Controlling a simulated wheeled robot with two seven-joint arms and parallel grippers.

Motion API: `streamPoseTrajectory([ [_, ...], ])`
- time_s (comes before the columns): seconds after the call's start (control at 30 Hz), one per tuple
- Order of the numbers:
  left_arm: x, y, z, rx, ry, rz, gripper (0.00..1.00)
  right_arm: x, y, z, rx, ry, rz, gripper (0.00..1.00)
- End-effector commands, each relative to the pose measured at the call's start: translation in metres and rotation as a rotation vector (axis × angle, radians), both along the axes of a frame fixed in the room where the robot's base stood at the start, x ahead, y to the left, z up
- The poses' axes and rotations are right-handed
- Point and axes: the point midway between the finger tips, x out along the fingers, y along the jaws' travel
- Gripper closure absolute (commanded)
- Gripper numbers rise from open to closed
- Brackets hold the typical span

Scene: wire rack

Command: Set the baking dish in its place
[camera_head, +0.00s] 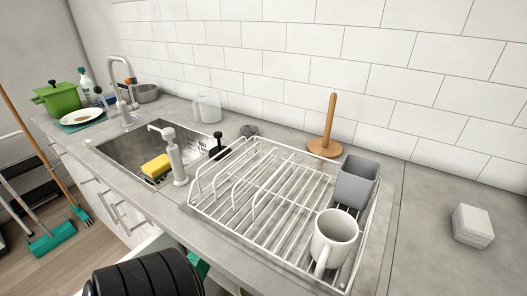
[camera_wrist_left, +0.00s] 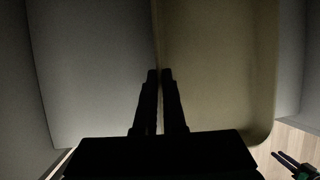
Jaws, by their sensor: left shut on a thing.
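In the left wrist view, my left gripper (camera_wrist_left: 160,74) is shut, its two dark fingers closed at a thin edge of a large pale piece with rounded corners. I take this piece to be the baking dish (camera_wrist_left: 215,65); it is beige on the right of the edge and grey on the left. The view is dark and the dish's full shape is cut off. In the head view the left gripper is out of sight. The white wire rack (camera_head: 265,195) stands on the counter. Small dark prongs (camera_wrist_left: 285,160), likely my right gripper, show at the lower right.
A grey holder (camera_head: 356,182) and a white mug (camera_head: 333,240) take up the rack's right side; its slotted middle is empty. A soap dispenser (camera_head: 174,155) and sink (camera_head: 125,148) are to the left. A paper-towel stand (camera_head: 326,146) is behind; a white block (camera_head: 472,225) lies right.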

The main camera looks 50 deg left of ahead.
Motion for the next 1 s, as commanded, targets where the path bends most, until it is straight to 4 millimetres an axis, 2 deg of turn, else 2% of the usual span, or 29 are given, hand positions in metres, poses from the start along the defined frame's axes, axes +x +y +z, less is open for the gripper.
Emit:
streamPoseTrajectory([
  [0.23, 0.039, -0.003, 0.003, -0.003, -0.007, 0.001, 1.00, -0.001, 0.002, 0.004, 0.002, 0.000, -0.002, 0.63],
  [0.37, 0.038, -0.003, -0.013, -0.004, -0.001, 0.002, 1.00, -0.002, 0.004, 0.001, 0.006, 0.002, -0.002, 0.63],
  [0.63, 0.037, -0.003, -0.015, 0.000, -0.002, -0.001, 1.00, -0.002, 0.005, 0.000, 0.008, 0.004, -0.003, 0.63],
  [0.73, 0.036, -0.003, -0.016, 0.000, 0.002, -0.001, 0.63, -0.003, 0.005, 0.001, 0.008, 0.005, -0.003, 0.63],
  [1.0, 0.036, -0.003, -0.016, 0.000, 0.002, -0.001, 0.63, -0.003, 0.005, 0.001, 0.006, 0.005, -0.002, 0.63],
])
